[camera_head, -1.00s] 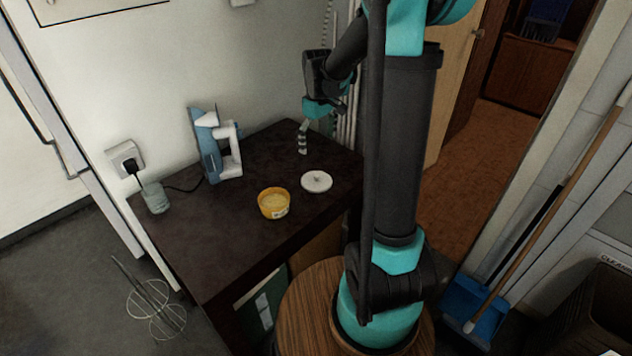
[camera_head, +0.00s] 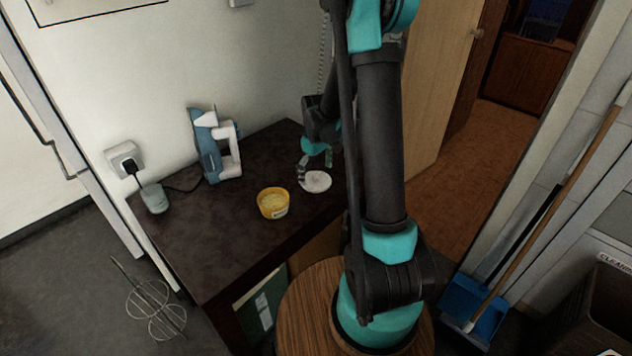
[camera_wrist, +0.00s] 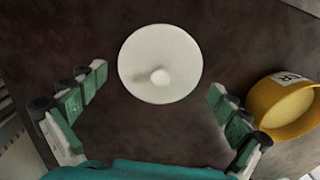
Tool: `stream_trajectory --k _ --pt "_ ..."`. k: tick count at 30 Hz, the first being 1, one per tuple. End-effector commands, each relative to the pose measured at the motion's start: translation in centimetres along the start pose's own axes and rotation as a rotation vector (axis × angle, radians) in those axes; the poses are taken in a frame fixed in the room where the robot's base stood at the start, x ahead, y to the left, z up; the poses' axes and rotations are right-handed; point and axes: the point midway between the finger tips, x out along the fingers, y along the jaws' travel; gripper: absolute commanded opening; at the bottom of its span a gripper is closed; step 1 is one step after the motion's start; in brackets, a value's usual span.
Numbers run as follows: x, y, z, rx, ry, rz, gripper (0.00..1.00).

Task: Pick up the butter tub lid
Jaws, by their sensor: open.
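The butter tub lid (camera_head: 318,183) is a round white disc lying flat on the dark counter. In the wrist view the lid (camera_wrist: 160,50) shows a small knob near its middle, and it lies just ahead of and between my fingertips. My gripper (camera_head: 314,168) is open and empty, close above the lid's far edge in the head view. Its two fingers (camera_wrist: 158,82) are spread wide in the wrist view. The yellow butter tub (camera_head: 273,203) stands uncovered to the left of the lid in the head view; it also shows at the right in the wrist view (camera_wrist: 262,100).
The dark counter (camera_head: 215,245) has free room at its front left. A blue and white appliance (camera_head: 215,150) stands at the back left by the wall. A grey-green container (camera_head: 154,198) stands at the left edge near the socket (camera_head: 124,158).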

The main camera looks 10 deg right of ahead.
Motion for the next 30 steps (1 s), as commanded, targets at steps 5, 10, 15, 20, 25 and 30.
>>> stream_trajectory --k 5,10,15,20,25,30 --pt "1.03 0.01 0.01 0.0 0.0 0.0 1.0" --pt "1.06 0.01 0.02 0.0 0.0 0.0 1.0" --pt "1.05 0.0 0.03 0.001 0.0 0.0 0.84" --pt "1.04 0.0 0.03 0.001 0.0 0.0 0.64" --pt "1.05 -0.01 0.04 0.001 0.0 0.0 0.48" --pt "1.07 -0.01 0.04 0.001 0.0 0.0 0.46"
